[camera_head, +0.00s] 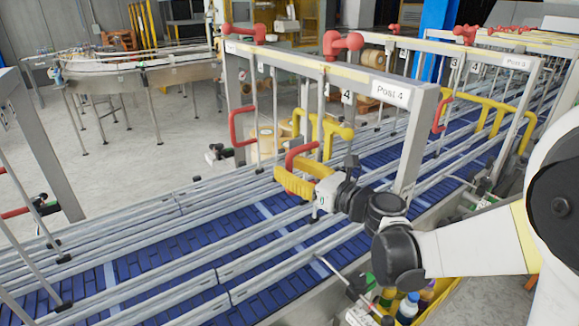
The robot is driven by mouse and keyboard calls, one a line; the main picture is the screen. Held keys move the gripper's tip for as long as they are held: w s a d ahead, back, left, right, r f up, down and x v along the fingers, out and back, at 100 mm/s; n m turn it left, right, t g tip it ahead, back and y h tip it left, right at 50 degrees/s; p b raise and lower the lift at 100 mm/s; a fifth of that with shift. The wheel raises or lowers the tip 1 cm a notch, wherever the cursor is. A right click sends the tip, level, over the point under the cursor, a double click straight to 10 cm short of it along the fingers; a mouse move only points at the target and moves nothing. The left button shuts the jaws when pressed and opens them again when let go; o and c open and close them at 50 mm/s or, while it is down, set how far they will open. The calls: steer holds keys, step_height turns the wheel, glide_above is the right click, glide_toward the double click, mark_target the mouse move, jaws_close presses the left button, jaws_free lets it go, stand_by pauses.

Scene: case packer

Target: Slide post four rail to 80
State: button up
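The frame labelled Post 4 (391,93) spans the blue conveyor (190,258), with small number tags on its crossbar. A red handle (302,150) hangs below this frame in the middle. Another red handle (233,126) is farther left on it. Long grey guide rails (150,262) run lengthwise over the belt. My gripper (302,176), with yellow fingers, is at the lower end of the middle red handle. The fingers overlap the handle in the picture; whether they grip it is unclear. The scale reading is too small to read.
Red knobs (343,44) top the post frame. Yellow bent handles (325,131) stand just behind my gripper. A second frame labelled Post 3 (516,62) is farther along the conveyor. A yellow crate (440,300) with bottles sits below my arm. Open floor (110,165) lies at left.

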steer(key=shift+w+a, duration=0.1)
steer(key=shift+a, duration=0.15)
steer(key=shift+d, duration=0.1)
jaws_close()
steer(key=shift+f+b, duration=0.15)
steer(key=shift+b, duration=0.4)
steer(key=shift+s+d, duration=0.15)
steer(key=shift+s, duration=0.05)
jaws_free()
